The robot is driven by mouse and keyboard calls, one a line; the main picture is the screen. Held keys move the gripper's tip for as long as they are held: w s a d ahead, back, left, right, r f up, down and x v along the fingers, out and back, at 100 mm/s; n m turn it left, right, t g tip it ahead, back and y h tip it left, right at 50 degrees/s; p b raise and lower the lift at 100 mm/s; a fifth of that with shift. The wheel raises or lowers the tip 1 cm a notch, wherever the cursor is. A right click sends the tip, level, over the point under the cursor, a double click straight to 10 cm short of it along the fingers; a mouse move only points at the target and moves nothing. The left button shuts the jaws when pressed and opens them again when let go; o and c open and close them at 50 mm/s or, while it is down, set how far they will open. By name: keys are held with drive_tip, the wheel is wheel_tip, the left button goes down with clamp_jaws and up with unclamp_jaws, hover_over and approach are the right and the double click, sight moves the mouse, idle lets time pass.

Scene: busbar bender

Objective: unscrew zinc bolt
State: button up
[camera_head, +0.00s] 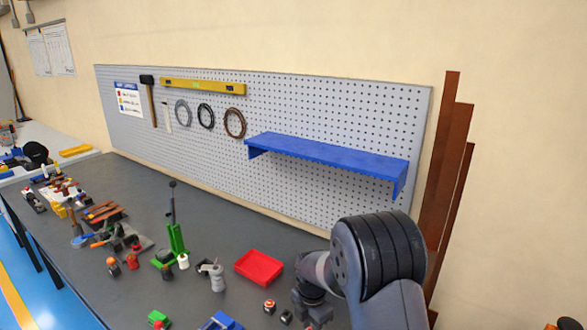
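No zinc bolt can be made out at this size. A green device (177,241) with a tall dark lever stands upright on the dark workbench (235,240); it may be the busbar bender, but I cannot tell. My arm comes in at the lower right. My gripper (310,312) hangs low over the bench's front right, to the right of a small orange-and-white part (269,306) and a small dark part (286,316). Its fingers are too small and partly hidden, so I cannot tell whether they are open or hold anything.
A red tray (259,267) lies left of my wrist. A grey tool (214,276) stands left of it; a blue tray (222,322) is at the bottom edge. Hand tools crowd the left. A blue shelf (330,155) juts from the pegboard (285,105). Bench behind the red tray is clear.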

drive_tip(key=m+b, duration=0.1)
drive_tip(key=m, duration=0.4)
drive_tip(key=shift+m, duration=0.3)
drive_tip(key=shift+m+b, duration=0.3)
drive_tip(key=shift+m, duration=0.3)
drive_tip(key=m, duration=0.4)
drive_tip(key=shift+m+b, duration=0.3)
drive_tip(key=shift+b, duration=0.05)
drive_tip(key=shift+m, duration=0.5)
drive_tip(key=shift+c, duration=0.6)
clamp_jaws()
